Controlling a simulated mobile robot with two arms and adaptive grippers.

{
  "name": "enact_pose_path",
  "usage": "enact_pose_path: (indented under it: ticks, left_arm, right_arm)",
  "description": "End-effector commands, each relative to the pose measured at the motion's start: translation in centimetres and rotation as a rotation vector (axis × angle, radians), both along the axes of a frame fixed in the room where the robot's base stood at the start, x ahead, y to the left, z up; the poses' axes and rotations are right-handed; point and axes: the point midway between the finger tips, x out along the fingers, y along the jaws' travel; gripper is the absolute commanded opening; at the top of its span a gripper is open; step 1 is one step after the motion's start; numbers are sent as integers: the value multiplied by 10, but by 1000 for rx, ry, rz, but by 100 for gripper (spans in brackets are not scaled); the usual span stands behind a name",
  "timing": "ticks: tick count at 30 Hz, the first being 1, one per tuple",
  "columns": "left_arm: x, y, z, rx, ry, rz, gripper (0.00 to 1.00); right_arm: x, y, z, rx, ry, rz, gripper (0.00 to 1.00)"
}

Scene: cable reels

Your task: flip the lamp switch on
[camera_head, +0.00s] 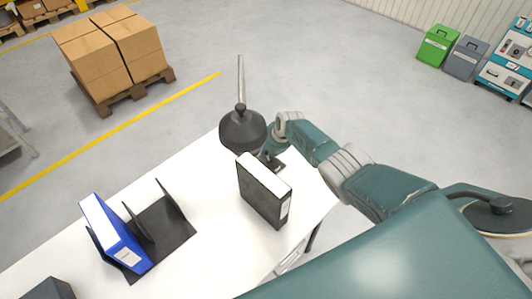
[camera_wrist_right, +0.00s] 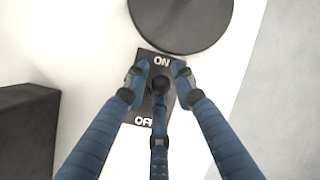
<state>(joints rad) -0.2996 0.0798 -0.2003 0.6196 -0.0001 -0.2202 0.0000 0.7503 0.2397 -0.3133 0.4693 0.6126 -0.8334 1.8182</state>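The lamp (camera_head: 243,130) has a dark shade and a thin pole and stands at the table's far edge in the head view. In the wrist view, a round dark disc (camera_wrist_right: 182,20), seemingly its base, lies just beyond the switch. The black switch plate (camera_wrist_right: 143,62) reads ON at the top and OFF at the bottom, with a dark round knob (camera_wrist_right: 160,84) between. My right gripper (camera_wrist_right: 160,85) has three blue fingers spread around the knob. The lower finger reaches close to the knob; I cannot tell if it touches. The side fingers stand apart from it. My left gripper is out of view.
A black binder (camera_head: 262,193) stands on the white table (camera_head: 212,219) close to my right gripper; a dark block (camera_wrist_right: 28,130) shows at left in the wrist view. A blue binder (camera_head: 112,235) stands in a black rack (camera_head: 168,232) farther left.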

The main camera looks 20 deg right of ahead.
Motion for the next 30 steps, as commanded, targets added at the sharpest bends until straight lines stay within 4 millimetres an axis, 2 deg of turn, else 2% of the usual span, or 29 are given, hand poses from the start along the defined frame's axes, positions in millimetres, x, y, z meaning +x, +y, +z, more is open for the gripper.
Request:
enact_pose_path:
  ticks: [7,14,30]
  left_arm:
    - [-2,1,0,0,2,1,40]
    - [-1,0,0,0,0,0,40]
    - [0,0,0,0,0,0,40]
  right_arm:
    - [0,-1,4,1,-2,0,25]
    - [-7,-3,22,2,-5,1,25]
    - [-37,-12,94,-1,-2,0,25]
